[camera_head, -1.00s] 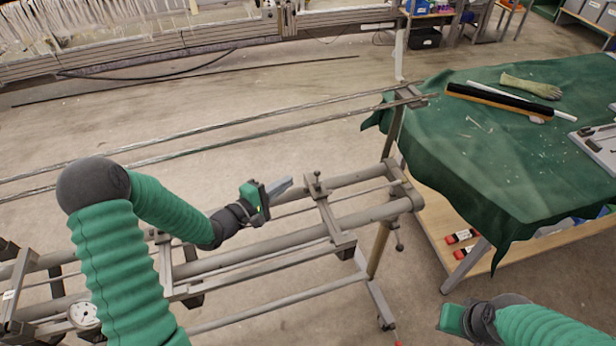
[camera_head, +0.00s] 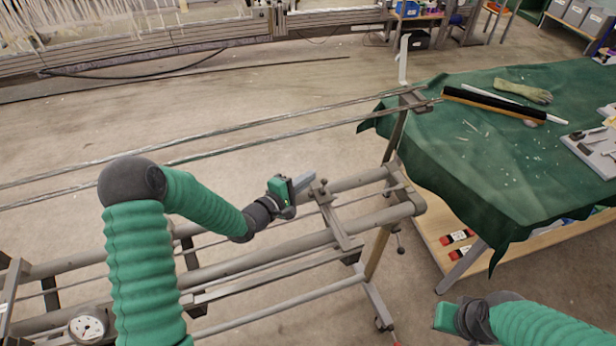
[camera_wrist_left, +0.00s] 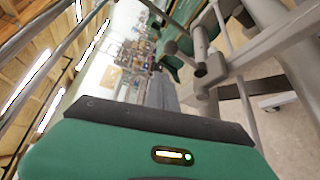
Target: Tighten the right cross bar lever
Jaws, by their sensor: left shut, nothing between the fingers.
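The right cross bar (camera_head: 338,222) is a short grey metal piece lying across the frame's two thick tubes. A small knobbed clamp lever (camera_head: 320,186) stands at its far end. My left gripper (camera_head: 308,181) is shut and empty, with its grey fingers just left of this lever. In the picture a narrow space seems to part them; contact is hard to tell.
Long thin rods (camera_head: 250,126) run behind the frame. A table with a green cloth (camera_head: 450,150) stands at the right, bearing a glove (camera_head: 524,91) and a black bar (camera_head: 490,104). A round dial (camera_head: 87,326) is at lower left. Open floor lies behind the frame.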

